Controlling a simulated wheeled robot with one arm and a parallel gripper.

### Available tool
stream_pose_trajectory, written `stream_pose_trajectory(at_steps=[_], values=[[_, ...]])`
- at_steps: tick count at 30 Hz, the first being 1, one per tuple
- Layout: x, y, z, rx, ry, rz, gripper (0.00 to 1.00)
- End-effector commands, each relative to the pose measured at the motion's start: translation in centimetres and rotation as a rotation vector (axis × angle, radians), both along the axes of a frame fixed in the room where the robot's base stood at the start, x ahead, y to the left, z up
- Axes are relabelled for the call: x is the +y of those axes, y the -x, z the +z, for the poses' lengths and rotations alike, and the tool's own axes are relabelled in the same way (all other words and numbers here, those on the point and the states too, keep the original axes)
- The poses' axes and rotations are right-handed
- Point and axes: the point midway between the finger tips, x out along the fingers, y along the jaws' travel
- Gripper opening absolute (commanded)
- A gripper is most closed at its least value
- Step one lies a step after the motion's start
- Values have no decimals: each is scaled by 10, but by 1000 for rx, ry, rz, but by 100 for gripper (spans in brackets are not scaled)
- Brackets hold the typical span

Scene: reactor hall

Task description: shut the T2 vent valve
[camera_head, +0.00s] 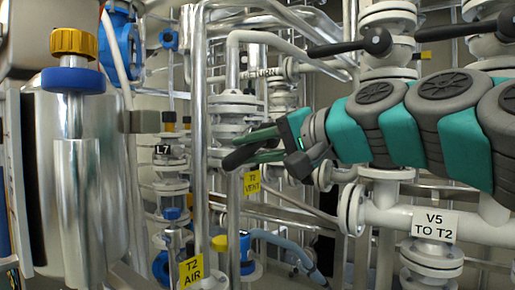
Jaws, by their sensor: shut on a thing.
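The yellow T2 VENT tag (252,183) hangs on the pipework in the middle of the view, just below my gripper (258,148). My teal and grey arm comes in from the right. My gripper's dark fingers are closed around the black lever handle (238,157) of the T2 vent valve, in front of its white flanged pipe (233,108). The fingers and the lever are of similar dark colour, so the exact grip and the lever's angle are hard to make out. The valve's stem is mostly hidden behind my gripper.
A yellow T2 AIR tag (191,270) and a blue valve with a yellow part (243,250) are below. A V5 TO T2 label (434,224) marks white piping under my arm. A black lever (350,46) sits above. A metal tank (45,165) stands left.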

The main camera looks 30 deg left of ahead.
Motion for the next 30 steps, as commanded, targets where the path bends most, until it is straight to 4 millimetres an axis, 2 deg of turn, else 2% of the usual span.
stream_pose_trajectory(at_steps=[1,13,30], values=[[-1,1,10,35,-15,-2,0],[0,2,23,279,-33,-1,0],[-1,2,27,344,-39,-3,0]])
